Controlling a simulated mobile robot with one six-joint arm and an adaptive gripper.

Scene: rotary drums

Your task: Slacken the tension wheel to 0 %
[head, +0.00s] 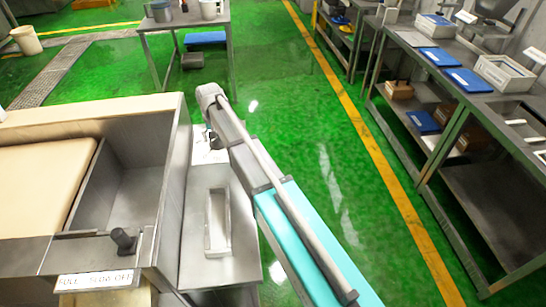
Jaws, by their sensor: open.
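I cannot make out the tension wheel in the head view. A white panel (203,155) with small dark and blue marks shows just left of my arm, at the far end of a grey metal housing (235,262). My arm reaches from the lower right up to a grey joint above this panel and covers part of it. I cannot make out my gripper; the arm's end is hidden or too small to tell. A black knob or lever (123,240) stands on the machine's front edge above a label reading "FULL" and "SLOW OFF" (95,280).
A large metal machine with a beige belt or drum surface (40,190) fills the left. A small table (185,20) stands at the back. Metal benches (440,85) with blue and grey trays line the right. Green floor (300,120) between them is clear, with a yellow line.

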